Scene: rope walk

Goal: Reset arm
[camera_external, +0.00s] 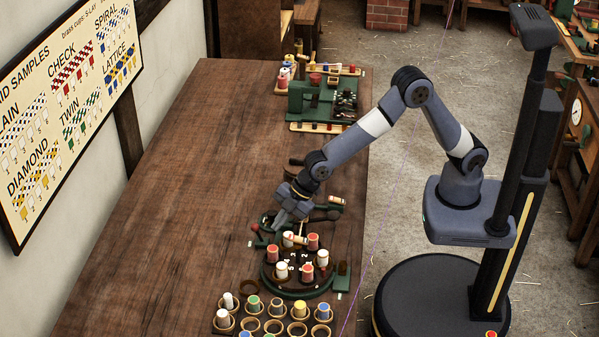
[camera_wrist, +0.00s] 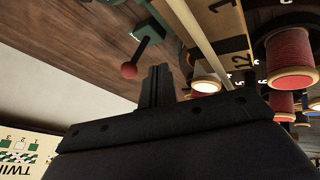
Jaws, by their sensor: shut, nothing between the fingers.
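My arm reaches out from its column over the wooden table (camera_external: 170,200). My gripper (camera_external: 281,222) is just above the far edge of a round braiding stand (camera_external: 297,285) that carries red and white bobbins. In the wrist view my gripper's fingers (camera_wrist: 158,84) are together with nothing between them. A red bobbin (camera_wrist: 290,52) shows large at the right there, beside a numbered pale strip (camera_wrist: 222,30). From outside, the fingertips are small and partly hard to make out.
A rack of ring cups with several bobbins (camera_external: 275,327) stands at the near edge. A green machine (camera_external: 322,96) with more bobbins is at the far end. A braid sample board (camera_external: 70,110) hangs on the left wall. The left table is clear.

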